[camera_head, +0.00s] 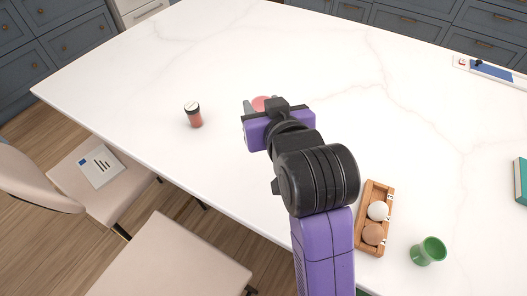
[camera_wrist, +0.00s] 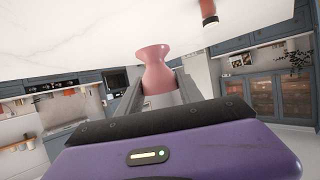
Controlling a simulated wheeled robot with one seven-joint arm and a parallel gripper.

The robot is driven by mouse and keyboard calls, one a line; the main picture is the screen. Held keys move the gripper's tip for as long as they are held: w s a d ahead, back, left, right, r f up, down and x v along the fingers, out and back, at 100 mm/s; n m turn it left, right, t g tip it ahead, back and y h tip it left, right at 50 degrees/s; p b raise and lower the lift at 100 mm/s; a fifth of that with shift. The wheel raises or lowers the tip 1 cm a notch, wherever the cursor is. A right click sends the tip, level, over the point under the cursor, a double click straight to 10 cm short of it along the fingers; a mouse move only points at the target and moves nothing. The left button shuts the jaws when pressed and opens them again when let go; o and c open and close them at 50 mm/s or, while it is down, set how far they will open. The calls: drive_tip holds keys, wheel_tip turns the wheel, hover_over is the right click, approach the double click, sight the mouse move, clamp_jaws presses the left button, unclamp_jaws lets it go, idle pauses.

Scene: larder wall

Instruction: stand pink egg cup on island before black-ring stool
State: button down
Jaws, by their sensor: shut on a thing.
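The pink egg cup (camera_head: 262,103) is between the fingers of my gripper (camera_head: 264,106), over the white island (camera_head: 330,50). In the wrist view the cup (camera_wrist: 153,70) shows between the two grey fingers (camera_wrist: 155,98), its far end against the white island surface. I cannot tell whether it touches the island. My gripper hides much of the cup in the head view. Two beige stools stand along the island's left side, one (camera_head: 125,199) with a white booklet on it, the other (camera_head: 172,262) nearer. No black ring shows clearly on either.
A red jar with a pale lid (camera_head: 194,115) stands left of my gripper. A wooden tray (camera_head: 362,238) with two eggs and a green egg cup (camera_head: 428,251) are at the lower right. A teal object (camera_head: 521,181) lies at the right edge. The island's far middle is clear.

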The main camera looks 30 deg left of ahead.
wheel_tip(320, 180, down, 14)
drive_tip(key=shift+f, duration=0.25)
drive_tip(key=shift+f, duration=0.1)
drive_tip(key=shift+f, duration=0.1)
drive_tip(key=c, duration=0.8)
unclamp_jaws()
drive_tip(key=shift+o, duration=0.2)
